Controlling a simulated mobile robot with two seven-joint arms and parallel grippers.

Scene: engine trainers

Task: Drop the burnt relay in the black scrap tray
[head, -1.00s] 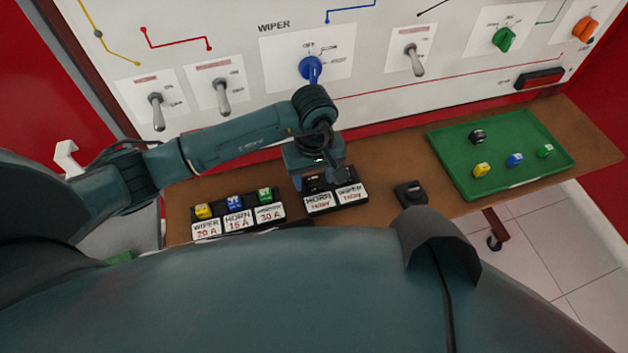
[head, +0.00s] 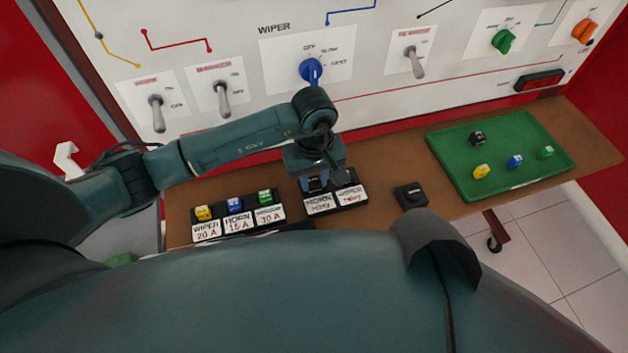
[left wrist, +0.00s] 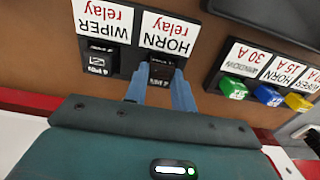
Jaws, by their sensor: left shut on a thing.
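My left gripper (head: 314,188) is over the relay block at the panel's foot. In the left wrist view its blue fingers (left wrist: 160,92) are shut on the dark horn relay (left wrist: 163,72), behind the "HORN relay" label. I cannot tell whether this relay is still seated or slightly raised. The wiper relay (left wrist: 100,58) sits beside it, apart from the fingers. A black tray-like thing (left wrist: 268,14) lies beyond the labels in the left wrist view, probably the scrap tray; in the head view my body hides most of it. My right gripper is not in view.
The fuse block (head: 218,215) with yellow, blue and green fuses stands left of the relays. A small black block (head: 410,195) stands to the right. A green tray (head: 448,150) holds a dark relay (head: 478,138) and coloured fuses. The switch panel (head: 370,75) rises behind.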

